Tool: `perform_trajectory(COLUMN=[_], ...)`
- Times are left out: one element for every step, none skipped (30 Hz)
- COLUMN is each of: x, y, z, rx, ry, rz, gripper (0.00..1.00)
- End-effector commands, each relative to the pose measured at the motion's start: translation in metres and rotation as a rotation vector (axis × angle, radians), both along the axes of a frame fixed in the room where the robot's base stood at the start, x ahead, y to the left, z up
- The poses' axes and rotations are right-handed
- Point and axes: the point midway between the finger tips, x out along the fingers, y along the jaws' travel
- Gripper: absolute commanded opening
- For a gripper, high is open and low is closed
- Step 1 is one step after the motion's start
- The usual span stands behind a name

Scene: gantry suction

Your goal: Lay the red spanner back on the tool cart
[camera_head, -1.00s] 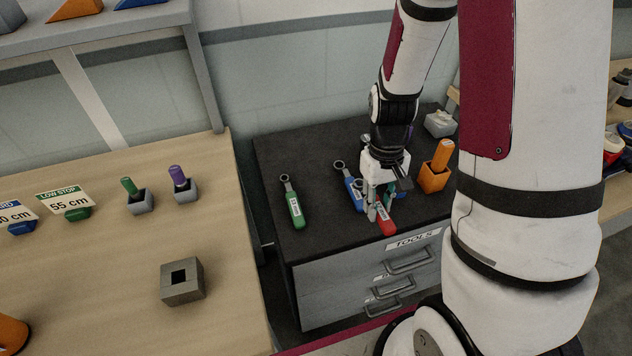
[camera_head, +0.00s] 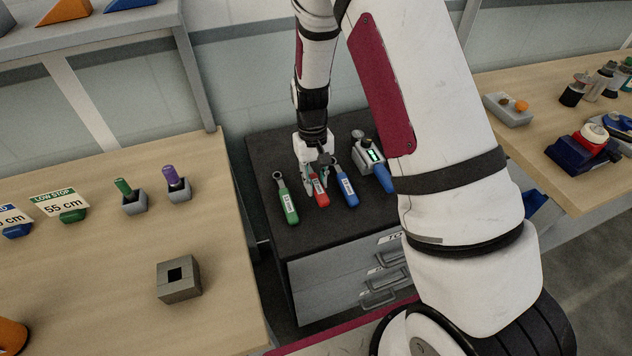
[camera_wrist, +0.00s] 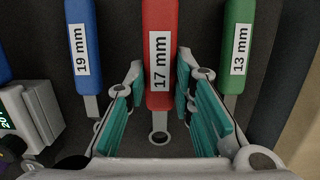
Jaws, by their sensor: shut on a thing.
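The red spanner (camera_head: 321,198), labelled 17 mm, is between a green spanner (camera_head: 288,203) and a blue spanner (camera_head: 346,190) at the tool cart's dark top (camera_head: 318,232). My gripper (camera_head: 318,178) is shut on the red spanner, a finger on each side of its handle. In the wrist view the red spanner (camera_wrist: 160,50) runs between my gripper's teal-padded fingers (camera_wrist: 158,82). The blue spanner (camera_wrist: 83,40), 19 mm, and the green spanner (camera_wrist: 240,45), 13 mm, lie apart on either side. I cannot tell whether the red spanner touches the cart top.
A wooden bench (camera_head: 100,270) flanks the cart at left, another (camera_head: 545,110) at right. The cart top's front strip is clear. My arm hides the cart's right part.

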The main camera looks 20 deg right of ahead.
Motion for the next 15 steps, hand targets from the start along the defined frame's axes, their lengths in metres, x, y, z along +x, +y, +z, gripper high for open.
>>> perform_trajectory(x=[-0.0004,-0.0002,0.0000,0.0002,0.0004,0.0004,0.0006,0.0006,0.0006,0.0006,0.0006,0.0006,0.0005,0.0006,0.0006], y=[0.0001,0.0002,0.0002,0.0002,0.0002,0.0002,0.0002,0.0002,0.0002,0.0002,0.0001,0.0001,0.0001,0.0001,0.0001], z=[-0.0050,-0.0071,-0.0090,-0.0098,-0.0103,-0.0104,-0.0103,-0.0102,-0.0102,-0.0102,-0.0103,-0.0109,-0.0118,-0.0127,-0.0140], rx=[0.000,0.000,0.000,0.000,0.000,0.000,0.000,0.000,0.000,0.000,0.000,0.000,0.000,0.000,0.000], ry=[0.000,-0.001,-0.001,-0.002,-0.002,-0.003,-0.003,-0.003,-0.003,-0.003,-0.003,-0.002,-0.002,-0.002,-0.002], rz=[0.001,0.001,0.001,0.001,0.001,0.001,0.001,0.001,0.001,0.001,0.001,0.001,0.001,0.001,0.001], gripper=[0.00,0.00,0.00,0.00,0.00,0.00,0.00,0.00,0.00,0.00,0.00,0.00,0.00,0.00,0.00])
